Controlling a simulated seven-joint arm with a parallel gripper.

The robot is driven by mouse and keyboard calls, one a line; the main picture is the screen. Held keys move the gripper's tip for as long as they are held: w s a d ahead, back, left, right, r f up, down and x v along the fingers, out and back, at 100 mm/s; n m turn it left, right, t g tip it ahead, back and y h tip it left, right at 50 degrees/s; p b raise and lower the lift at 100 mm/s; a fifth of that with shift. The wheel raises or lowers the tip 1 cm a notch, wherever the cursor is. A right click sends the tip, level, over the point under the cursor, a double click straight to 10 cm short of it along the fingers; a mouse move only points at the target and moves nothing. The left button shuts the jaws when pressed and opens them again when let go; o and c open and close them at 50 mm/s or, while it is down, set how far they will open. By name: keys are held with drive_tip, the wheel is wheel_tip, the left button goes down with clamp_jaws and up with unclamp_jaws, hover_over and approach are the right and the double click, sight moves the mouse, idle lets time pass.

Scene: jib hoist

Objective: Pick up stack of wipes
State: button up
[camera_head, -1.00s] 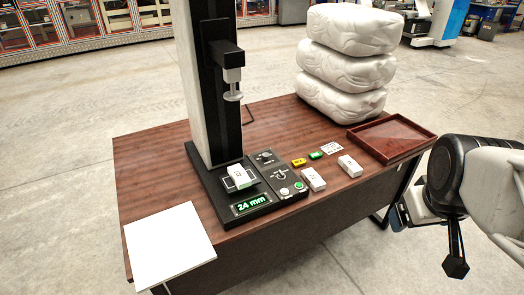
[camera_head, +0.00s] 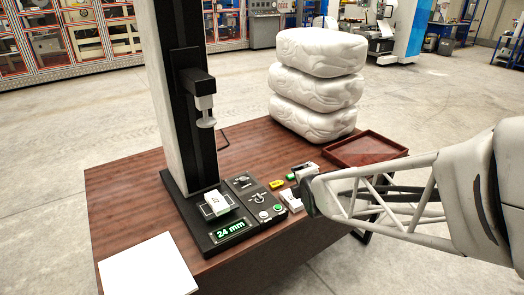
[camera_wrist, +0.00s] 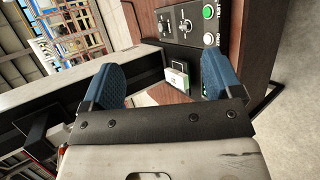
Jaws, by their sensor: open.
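A flat white square stack (camera_head: 148,268) lies at the table's front left corner. A tall pile of three white wrapped bundles (camera_head: 316,92) stands at the back right; I cannot tell for certain which of the two is the stack of wipes. My gripper (camera_wrist: 163,78) is open, with two blue fingers spread apart and nothing between them. In the head view it shows at the table's front right edge (camera_head: 308,192), partly hidden, well right of the flat stack and in front of the bundles.
A dark column device with a plunger (camera_head: 205,110) stands mid-table, a small white block (camera_head: 216,203) beneath it and a display (camera_head: 230,230) reading 24 mm. A red tray (camera_head: 370,149) sits at right. Yellow (camera_head: 277,184) and green (camera_head: 291,177) pieces lie near my gripper.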

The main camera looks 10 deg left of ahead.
drive_tip(key=w+a+f+n+t+y, duration=0.1)
drive_tip(key=w+a+f+n+y, duration=0.1)
drive_tip(key=a+f+n, duration=0.4)
drive_tip(key=n+t+y, duration=0.1)
drive_tip(key=n+y, duration=0.6)
drive_tip(key=n, duration=0.7)
approach(223, 209)
drive_tip(key=w, duration=0.1)
drive_tip(key=w+a, duration=0.2)
drive_tip(key=shift+w+r, duration=0.3)
drive_tip(key=shift+r, duration=0.05)
drive_tip(key=shift+s+a+f, duration=0.2)
drive_tip(key=shift+a+f, duration=0.05)
drive_tip(key=shift+f, duration=0.05)
drive_tip(key=shift+x, duration=1.3)
drive_tip(key=shift+x, duration=2.55)
